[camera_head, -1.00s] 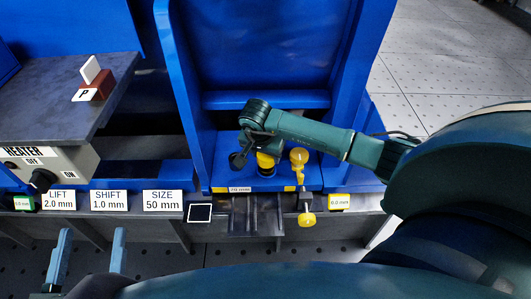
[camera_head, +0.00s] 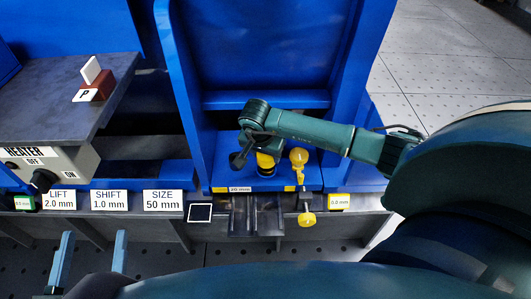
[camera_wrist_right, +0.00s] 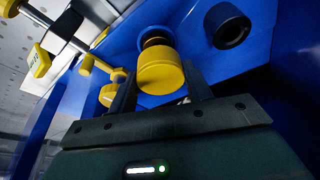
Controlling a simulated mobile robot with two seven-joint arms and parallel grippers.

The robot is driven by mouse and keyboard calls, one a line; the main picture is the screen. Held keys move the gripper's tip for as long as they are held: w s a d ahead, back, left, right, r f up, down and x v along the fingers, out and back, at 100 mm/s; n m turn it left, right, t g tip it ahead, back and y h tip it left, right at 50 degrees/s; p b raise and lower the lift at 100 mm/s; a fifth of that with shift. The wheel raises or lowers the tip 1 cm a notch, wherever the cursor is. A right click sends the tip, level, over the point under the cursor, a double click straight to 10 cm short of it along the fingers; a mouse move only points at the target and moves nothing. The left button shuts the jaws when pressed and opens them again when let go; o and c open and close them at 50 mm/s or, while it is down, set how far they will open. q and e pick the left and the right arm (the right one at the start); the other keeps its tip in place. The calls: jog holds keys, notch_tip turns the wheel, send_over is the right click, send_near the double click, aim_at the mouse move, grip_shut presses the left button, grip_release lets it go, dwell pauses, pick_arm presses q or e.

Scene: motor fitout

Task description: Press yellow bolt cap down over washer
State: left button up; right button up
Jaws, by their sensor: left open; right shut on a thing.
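The yellow bolt cap (camera_head: 265,160) is at the blue fixture in the head view, partly hidden by my right wrist. In the right wrist view the yellow cap (camera_wrist_right: 161,72) sits between the fingers of my right gripper (camera_wrist_right: 160,85), which is shut on it. A dark ring or stud shows just beyond the cap, apparently in line with it; I cannot tell whether they touch. The washer cannot be made out for certain. My left gripper (camera_head: 91,262) is open and empty at the lower left, away from the fixture.
A yellow-handled clamp (camera_head: 299,157) stands right of the cap, with a yellow knob (camera_head: 307,219) below. A black hollow cylinder (camera_wrist_right: 228,27) is on the blue plate. The heater box (camera_head: 50,170) and a small block (camera_head: 97,88) are at left.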

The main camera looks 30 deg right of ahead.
aim_at(265, 159)
dwell(0.3)
jog(key=shift+f+b, duration=0.9)
jog(key=shift+f, duration=0.25)
jog(key=shift+f+b, duration=0.55)
jog(key=shift+f, duration=0.25)
jog(key=shift+f, duration=0.1)
jog(key=o, duration=1)
